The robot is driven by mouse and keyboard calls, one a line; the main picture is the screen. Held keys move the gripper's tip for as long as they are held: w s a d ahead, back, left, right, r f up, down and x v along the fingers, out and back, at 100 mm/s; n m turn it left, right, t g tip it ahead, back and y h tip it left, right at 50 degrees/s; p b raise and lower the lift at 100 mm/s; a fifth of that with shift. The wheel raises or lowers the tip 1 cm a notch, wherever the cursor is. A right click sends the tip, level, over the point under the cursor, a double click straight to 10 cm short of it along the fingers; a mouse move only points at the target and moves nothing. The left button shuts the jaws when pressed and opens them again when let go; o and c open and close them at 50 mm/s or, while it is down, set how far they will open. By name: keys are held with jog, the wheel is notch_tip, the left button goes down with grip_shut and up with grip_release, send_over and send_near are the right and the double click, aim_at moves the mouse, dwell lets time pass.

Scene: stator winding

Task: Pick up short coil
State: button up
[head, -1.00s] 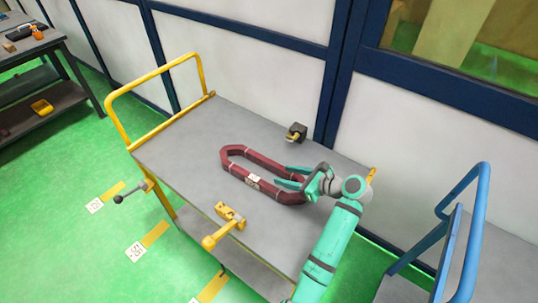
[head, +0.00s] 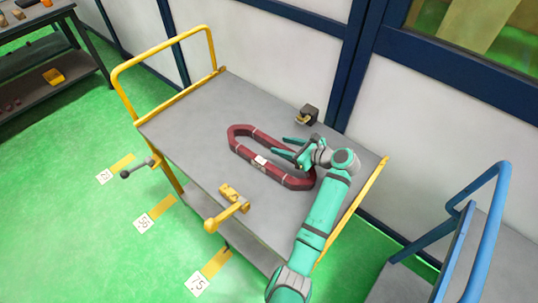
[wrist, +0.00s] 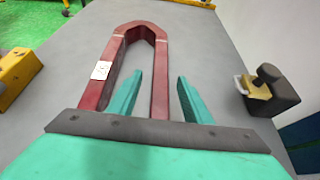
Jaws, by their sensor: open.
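The coil is a dark red, elongated closed loop (head: 243,152) with a white label, lying on the grey top of a cart (head: 190,130). In the wrist view the coil (wrist: 118,52) stretches away from me, its rounded far end at the top. My gripper (head: 282,146) is open and empty at the coil's far long side, near its right end. In the wrist view the gripper (wrist: 160,95) has its left finger over the loop's inner space and its right finger outside. The coil's right bar runs between them. I cannot tell the fingers' height over the bar.
A dark block with a yellowish part (head: 308,115) stands by the cart's wall-side edge, right of my gripper in the wrist view. A yellow tool (head: 228,208) lies at the near edge. A yellow handle (head: 118,95) rises at the left; a blue railing (head: 470,225) stands right.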

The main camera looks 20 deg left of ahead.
aim_at(276, 143)
jog(key=shift+x, duration=1.8)
grip_shut()
jog(key=shift+r, duration=0.1)
jog(key=shift+r, duration=0.15)
